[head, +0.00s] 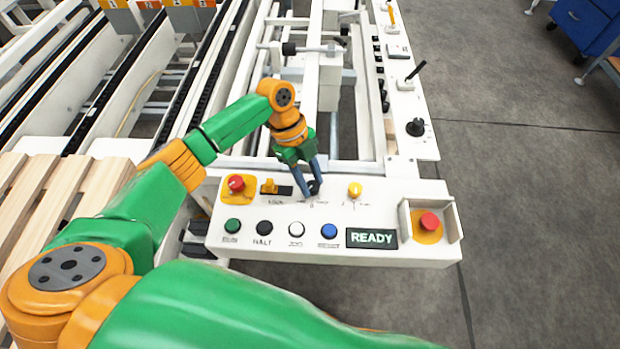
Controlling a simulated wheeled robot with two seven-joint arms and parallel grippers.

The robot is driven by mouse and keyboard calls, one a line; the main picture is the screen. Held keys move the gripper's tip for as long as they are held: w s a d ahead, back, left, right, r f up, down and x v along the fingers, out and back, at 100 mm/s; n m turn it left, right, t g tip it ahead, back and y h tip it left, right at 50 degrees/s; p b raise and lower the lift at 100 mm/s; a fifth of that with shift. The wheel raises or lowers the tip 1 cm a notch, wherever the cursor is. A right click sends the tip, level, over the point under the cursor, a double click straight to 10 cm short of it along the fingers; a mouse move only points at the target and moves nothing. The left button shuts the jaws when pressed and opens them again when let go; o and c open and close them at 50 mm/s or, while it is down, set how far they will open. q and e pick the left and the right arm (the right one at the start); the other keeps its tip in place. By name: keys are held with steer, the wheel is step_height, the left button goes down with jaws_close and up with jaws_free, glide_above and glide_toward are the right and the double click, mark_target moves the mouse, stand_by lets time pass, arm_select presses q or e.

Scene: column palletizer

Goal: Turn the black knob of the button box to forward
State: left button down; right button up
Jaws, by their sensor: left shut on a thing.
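The button box (275,245) is a white panel at the front end of the machine. The black knob (314,187) sits in its upper row, between an orange switch (269,187) and a yellow knob (355,190). My left gripper (312,188) reaches down from above, its two blue-grey fingers shut on the black knob. The fingers partly hide the knob and some of the label under it, so I cannot read which way it points. My right gripper is not in view.
A red emergency button (236,183) is at upper left and another red button (429,221) at right. A lower row has green, black, white and blue buttons beside a READY display (371,238). Wooden pallet slats (60,195) lie at left. Grey floor is open at right.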

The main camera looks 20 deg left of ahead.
arm_select(q)
steer(key=c, duration=0.5)
jaws_free()
steer(key=v, duration=0.7)
steer(key=shift+b, duration=0.4)
